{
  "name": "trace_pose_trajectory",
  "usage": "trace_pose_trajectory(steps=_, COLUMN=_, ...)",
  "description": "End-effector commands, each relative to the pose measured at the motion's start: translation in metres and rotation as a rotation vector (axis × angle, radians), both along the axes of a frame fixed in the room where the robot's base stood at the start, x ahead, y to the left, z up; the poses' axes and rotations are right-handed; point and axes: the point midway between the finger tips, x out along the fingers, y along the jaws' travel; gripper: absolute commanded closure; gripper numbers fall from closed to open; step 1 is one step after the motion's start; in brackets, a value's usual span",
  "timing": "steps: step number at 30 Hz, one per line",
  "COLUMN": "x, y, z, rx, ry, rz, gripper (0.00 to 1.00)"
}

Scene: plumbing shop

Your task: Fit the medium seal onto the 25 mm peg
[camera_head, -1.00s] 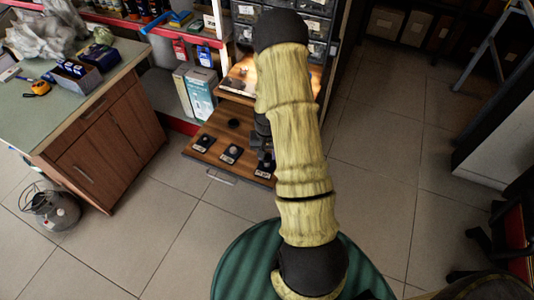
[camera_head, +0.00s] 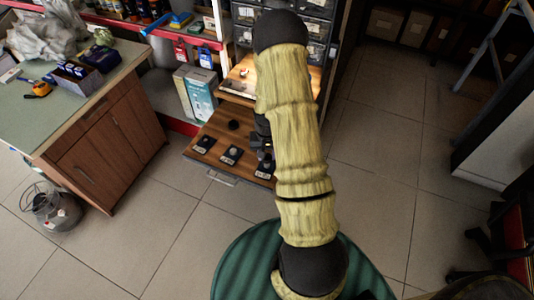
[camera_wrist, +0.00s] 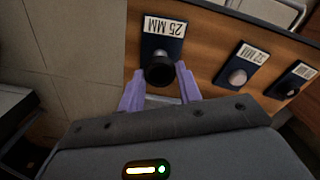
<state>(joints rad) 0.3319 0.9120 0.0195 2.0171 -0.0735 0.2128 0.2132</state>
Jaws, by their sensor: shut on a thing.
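My gripper (camera_wrist: 160,88) has purple fingers shut on a black round seal (camera_wrist: 160,73), over the plate labelled 25 MM (camera_wrist: 171,28). In the head view my gripper (camera_head: 262,148) is a dark shape mostly behind my arm, at the right side of the wooden board (camera_head: 215,129). A plate labelled 32 MM (camera_wrist: 247,60) with a pale peg stands to the right in the wrist view.
A third plate (camera_wrist: 294,77) at the far right of the wrist view bears a dark round piece. A black round piece (camera_head: 233,124) lies farther back on the board. A workbench (camera_head: 60,120) stands at left, shelves behind. Floor in front of the board is clear.

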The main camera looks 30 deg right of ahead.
Motion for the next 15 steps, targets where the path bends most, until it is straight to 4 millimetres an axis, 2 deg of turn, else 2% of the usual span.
trace_pose_trajectory(steps=9, x=0.0001, y=0.0000, z=-0.0008, rx=0.000, ry=0.000, rz=0.000, gripper=0.87)
trace_pose_trajectory(steps=10, x=0.0001, y=0.0000, z=-0.0005, rx=0.000, ry=0.000, rz=0.000, gripper=0.60)
trace_pose_trajectory(steps=11, x=0.0001, y=0.0000, z=-0.0005, rx=0.000, ry=0.000, rz=0.000, gripper=0.57)
trace_pose_trajectory(steps=15, x=0.0001, y=0.0000, z=-0.0005, rx=0.000, ry=0.000, rz=0.000, gripper=0.57)
